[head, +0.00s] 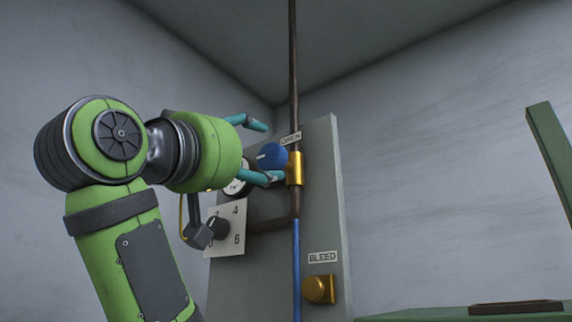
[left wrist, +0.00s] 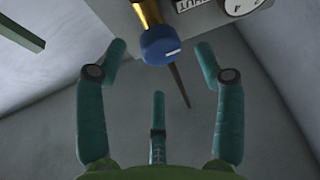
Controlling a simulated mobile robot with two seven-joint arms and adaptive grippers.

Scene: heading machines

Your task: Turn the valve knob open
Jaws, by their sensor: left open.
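The blue valve knob (head: 271,157) sits on a brass valve body (head: 295,169) on the grey panel, below an OPEN label (head: 291,138). A white mark on the knob points to the left in the head view, away from the label. My left gripper (head: 267,151) is open, its teal fingertips above and below the knob in the head view. In the left wrist view the knob (left wrist: 159,45) shows beyond my open left gripper (left wrist: 160,52), between the two outer fingers. I cannot tell whether any finger touches it. My right gripper is not in view.
A dial gauge (head: 237,184), partly hidden, and a numbered selector plate (head: 228,238) sit left of the valve. A brass BLEED knob (head: 318,290) is low on the panel (head: 322,215). A brown pipe (head: 292,60) runs up. A green post (head: 550,150) and bench top (head: 430,313) stand right.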

